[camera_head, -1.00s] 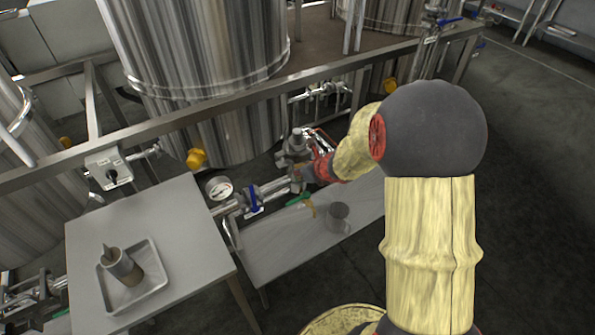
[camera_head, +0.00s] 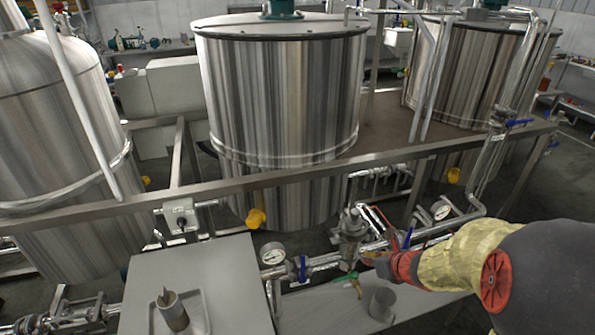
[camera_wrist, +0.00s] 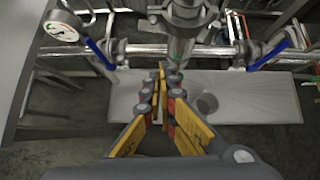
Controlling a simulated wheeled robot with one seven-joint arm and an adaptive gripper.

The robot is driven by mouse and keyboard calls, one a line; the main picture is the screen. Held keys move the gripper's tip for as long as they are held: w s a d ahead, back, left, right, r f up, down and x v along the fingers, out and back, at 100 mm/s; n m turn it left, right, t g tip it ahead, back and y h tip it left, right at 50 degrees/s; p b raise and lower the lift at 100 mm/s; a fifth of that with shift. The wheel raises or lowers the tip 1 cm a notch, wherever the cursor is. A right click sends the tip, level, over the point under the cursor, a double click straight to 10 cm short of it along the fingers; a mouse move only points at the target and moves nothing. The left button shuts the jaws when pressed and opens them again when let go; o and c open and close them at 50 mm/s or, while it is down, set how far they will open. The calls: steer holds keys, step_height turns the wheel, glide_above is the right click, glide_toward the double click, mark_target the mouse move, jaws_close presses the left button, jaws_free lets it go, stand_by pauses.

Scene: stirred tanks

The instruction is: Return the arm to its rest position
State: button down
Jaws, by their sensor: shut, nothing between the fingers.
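My arm reaches in from the lower right of the head view, in yellow cover with a dark joint and a red wrist part. My gripper (camera_wrist: 162,76) points forward in the wrist view, its yellow and dark fingers brought together with nothing between them. In the head view its end lies close to the pipework, and the fingers are hard to make out there. It is over the low bench (camera_wrist: 262,100), just short of the vertical metal fitting (camera_wrist: 186,22) on the pipe. I cannot tell whether it touches the fitting.
A grey cup (camera_head: 382,304) stands on the low bench, beside a green-handled item (camera_head: 347,277). Pipes with a gauge (camera_head: 272,254) and blue-handled valves (camera_head: 302,268) run close by. A grey table (camera_head: 235,262) at left bears a tray (camera_head: 205,312) with a container (camera_head: 172,312). Steel tanks (camera_head: 285,100) stand behind.

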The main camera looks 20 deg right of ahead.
steer(key=s+a+r+n+g+y, duration=0.4)
steer(key=s+a+n, duration=0.85)
steer(key=n, duration=0.95)
steer(key=s+a+r+n+h, duration=0.2)
steer(key=s+r+n, duration=0.2)
steer(key=r+n, duration=0.2)
steer(key=s+a+r+n+h, duration=0.2)
steer(key=s+r+n, duration=0.2)
steer(key=r+n, duration=0.3)
step_height(320, 180, up, 2)
steer(key=shift+s+a+r+t+h, duration=0.25)
steer(key=shift+s+t+h, duration=0.05)
steer(key=shift+s+h, duration=0.1)
steer(key=c, duration=2.5)
jaws_free()
steer(key=shift+c, duration=0.2)
